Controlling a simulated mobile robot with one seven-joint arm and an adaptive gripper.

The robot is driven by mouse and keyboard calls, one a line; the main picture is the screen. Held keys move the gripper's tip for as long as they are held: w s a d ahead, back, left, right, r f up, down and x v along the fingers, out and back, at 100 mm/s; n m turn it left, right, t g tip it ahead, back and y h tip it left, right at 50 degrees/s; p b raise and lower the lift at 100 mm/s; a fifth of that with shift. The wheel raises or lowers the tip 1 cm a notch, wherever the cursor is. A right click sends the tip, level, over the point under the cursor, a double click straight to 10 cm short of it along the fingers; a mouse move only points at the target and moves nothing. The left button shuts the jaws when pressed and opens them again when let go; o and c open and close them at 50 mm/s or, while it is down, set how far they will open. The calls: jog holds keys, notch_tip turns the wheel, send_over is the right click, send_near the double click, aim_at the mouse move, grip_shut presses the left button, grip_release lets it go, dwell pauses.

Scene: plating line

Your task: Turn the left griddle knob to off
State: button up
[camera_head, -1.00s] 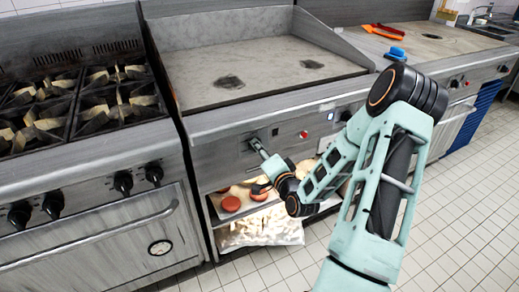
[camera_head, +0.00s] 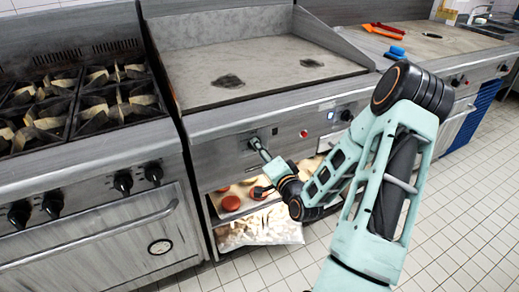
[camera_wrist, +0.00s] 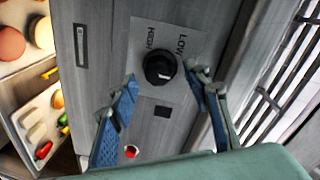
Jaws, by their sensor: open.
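The left griddle knob (camera_wrist: 160,67) is round and black on a grey plate marked HIGH and LOW, in the wrist view. Its light pointer mark faces toward the lower part of that picture. My gripper (camera_wrist: 163,82) is open, with one blue-padded finger on each side of the knob. Gaps seem to show between fingers and knob, but I cannot tell whether either finger touches it. In the head view my gripper (camera_head: 259,149) reaches the left part of the griddle's front panel (camera_head: 222,153) and mostly hides this knob.
A second griddle knob (camera_head: 346,115) sits farther right on the panel, past a red light (camera_head: 303,134). The range (camera_head: 85,160) with several black knobs stands at left. Below the panel, an open shelf holds food trays (camera_head: 262,228). The tiled floor (camera_head: 470,220) is clear at right.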

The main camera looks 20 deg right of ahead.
jog(key=s, duration=0.6)
jog(key=shift+r, duration=0.3)
jog(key=shift+w, duration=0.1)
